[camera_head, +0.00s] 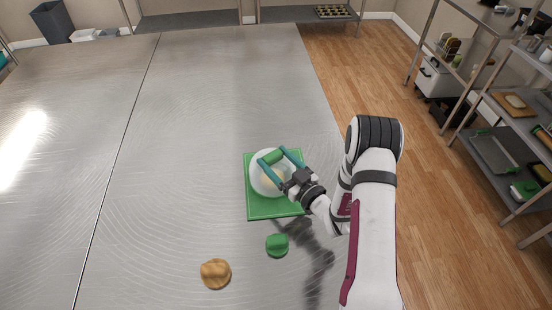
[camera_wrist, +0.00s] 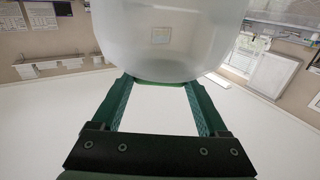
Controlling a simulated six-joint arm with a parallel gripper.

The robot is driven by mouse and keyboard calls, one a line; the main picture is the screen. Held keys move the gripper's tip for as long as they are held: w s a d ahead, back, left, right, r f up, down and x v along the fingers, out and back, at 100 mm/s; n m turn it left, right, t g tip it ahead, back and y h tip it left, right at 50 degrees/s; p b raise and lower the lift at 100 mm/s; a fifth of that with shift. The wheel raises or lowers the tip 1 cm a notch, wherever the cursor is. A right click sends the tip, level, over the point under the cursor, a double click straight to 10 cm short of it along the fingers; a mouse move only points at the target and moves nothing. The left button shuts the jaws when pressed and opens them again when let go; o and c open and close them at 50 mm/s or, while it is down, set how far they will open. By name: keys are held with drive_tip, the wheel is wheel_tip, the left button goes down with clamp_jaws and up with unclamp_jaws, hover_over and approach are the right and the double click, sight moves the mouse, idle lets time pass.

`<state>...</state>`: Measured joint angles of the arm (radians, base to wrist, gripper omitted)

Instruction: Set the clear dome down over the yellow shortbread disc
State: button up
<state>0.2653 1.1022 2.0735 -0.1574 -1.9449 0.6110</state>
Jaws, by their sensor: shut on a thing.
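The clear dome (camera_head: 257,180) is a frosted, see-through bowl shape with a green grip on top, over the green board (camera_head: 273,209). My gripper (camera_head: 272,157) has its two teal fingers on either side of that green grip and is shut on it. In the wrist view the dome (camera_wrist: 170,40) fills the top middle, with the fingers (camera_wrist: 157,82) at its green part. A pale yellow patch, which looks like the shortbread disc (camera_head: 271,179), shows faintly through the dome. I cannot tell whether the dome's rim touches the board.
A green lump (camera_head: 277,245) and an orange-brown lump (camera_head: 215,273) lie on the steel table in front of the board. The table (camera_head: 180,150) is clear to the left. Its right edge runs close beside the board, with shelving (camera_head: 500,130) beyond the wooden floor.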

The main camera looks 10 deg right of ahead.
drive_tip(key=shift+f, duration=0.35)
drive_tip(key=o, duration=1.3)
drive_tip(key=shift+o, duration=0.2)
drive_tip(key=shift+v, duration=1.55)
